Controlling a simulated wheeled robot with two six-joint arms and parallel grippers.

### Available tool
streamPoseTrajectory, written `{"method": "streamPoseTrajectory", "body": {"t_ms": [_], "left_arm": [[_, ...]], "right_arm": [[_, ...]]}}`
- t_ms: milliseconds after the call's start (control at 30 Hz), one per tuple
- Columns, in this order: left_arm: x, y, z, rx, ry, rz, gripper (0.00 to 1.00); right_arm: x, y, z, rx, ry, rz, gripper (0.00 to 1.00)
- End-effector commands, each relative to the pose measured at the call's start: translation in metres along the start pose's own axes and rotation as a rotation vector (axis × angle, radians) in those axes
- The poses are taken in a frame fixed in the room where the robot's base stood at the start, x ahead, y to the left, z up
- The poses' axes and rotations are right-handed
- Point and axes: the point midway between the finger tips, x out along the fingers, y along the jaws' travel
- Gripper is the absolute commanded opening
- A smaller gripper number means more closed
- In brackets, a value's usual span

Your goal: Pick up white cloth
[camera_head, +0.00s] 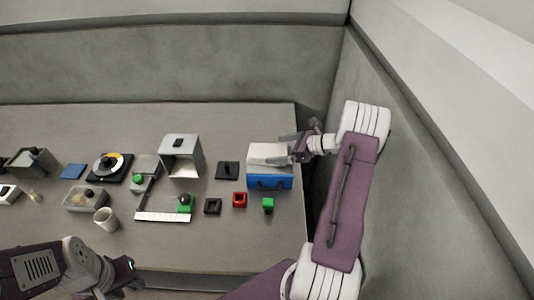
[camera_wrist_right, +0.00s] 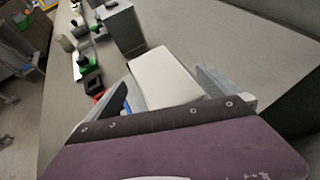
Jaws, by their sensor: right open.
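The white cloth (camera_head: 268,152) looks like a flat, folded white pad and lies on top of a blue box (camera_head: 270,182) at the right end of the table. In the right wrist view the white cloth (camera_wrist_right: 165,76) shows between the two fingers. My right gripper (camera_head: 286,147) reaches in from the right and is at the cloth's right side. In the right wrist view my right gripper (camera_wrist_right: 163,80) is open, one finger on each side of the cloth; contact cannot be told.
A white cup (camera_head: 106,219) stands further left. The table's right edge is close to the box.

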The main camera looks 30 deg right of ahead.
Motion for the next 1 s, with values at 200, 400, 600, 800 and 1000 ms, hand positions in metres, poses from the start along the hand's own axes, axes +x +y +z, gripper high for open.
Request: {"method": "streamPoseTrajectory", "body": {"t_ms": [200, 400, 600, 800, 1000], "left_arm": [[-0.009, 0.0, -0.001, 0.0, 0.0, 0.0, 0.36], [-0.008, 0.0, -0.001, 0.0, 0.0, 0.0, 0.36], [-0.008, 0.0, -0.001, 0.0, 0.0, 0.0, 0.36], [-0.008, 0.0, -0.001, 0.0, 0.0, 0.0, 0.36], [-0.008, 0.0, -0.001, 0.0, 0.0, 0.0, 0.36]], "right_arm": [[0.035, 0.002, 0.0, -0.001, -0.001, 0.004, 1.0], [0.039, 0.001, -0.001, -0.001, 0.0, 0.001, 1.0], [0.038, 0.001, -0.001, 0.0, 0.0, 0.001, 0.58], [0.038, 0.001, -0.001, 0.0, 0.0, 0.001, 0.5], [0.038, 0.001, -0.001, 0.001, 0.0, 0.001, 0.5]]}}
